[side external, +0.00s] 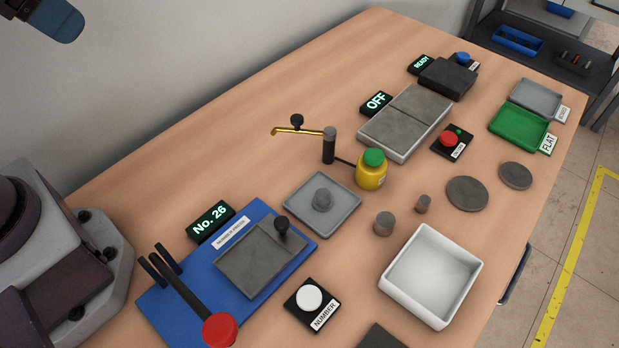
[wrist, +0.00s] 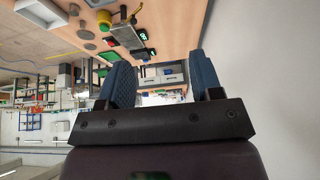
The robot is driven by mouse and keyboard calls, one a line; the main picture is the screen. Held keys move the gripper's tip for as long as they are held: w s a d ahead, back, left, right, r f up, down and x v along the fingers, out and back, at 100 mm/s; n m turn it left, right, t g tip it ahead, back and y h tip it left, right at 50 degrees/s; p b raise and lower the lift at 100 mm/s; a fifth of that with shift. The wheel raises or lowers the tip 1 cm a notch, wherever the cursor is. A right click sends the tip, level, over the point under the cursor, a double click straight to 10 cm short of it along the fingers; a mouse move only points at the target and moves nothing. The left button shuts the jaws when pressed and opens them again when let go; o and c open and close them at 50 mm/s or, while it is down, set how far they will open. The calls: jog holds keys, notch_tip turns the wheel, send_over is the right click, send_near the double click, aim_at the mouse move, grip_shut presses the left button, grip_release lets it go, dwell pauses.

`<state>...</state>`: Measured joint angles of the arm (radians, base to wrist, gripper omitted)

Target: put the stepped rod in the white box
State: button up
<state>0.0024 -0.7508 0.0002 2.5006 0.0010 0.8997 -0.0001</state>
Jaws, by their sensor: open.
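The white box (side external: 412,303) stands open and empty at the front right of the table. A grey stepped-looking piece (side external: 322,199) stands upright on a shallow grey tray (side external: 346,218); it may be the stepped rod. A short grey cylinder (side external: 384,223) and a smaller one (side external: 423,204) stand on the table behind the box. I cannot tell for certain which is the stepped rod. My gripper (wrist: 161,75) is open and empty, its blue fingers apart. One blue finger shows at the top left of the side view, high and far from the pieces.
A blue number press (side external: 160,308) with a red-knobbed lever is at the front left. A yellow bottle (side external: 370,176) and brass-armed post (side external: 329,146) stand mid-table. Two discs lie right of them; green (side external: 518,128) and grey trays lie at the far right.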

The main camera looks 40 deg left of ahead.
jog(key=m+g, duration=0.6)
jog(key=m, duration=1.6)
send_near(323, 194)
notch_tip(323, 194, down, 10)
jog(key=shift+s, duration=0.15)
jog(key=shift+c, duration=0.3)
grip_shut()
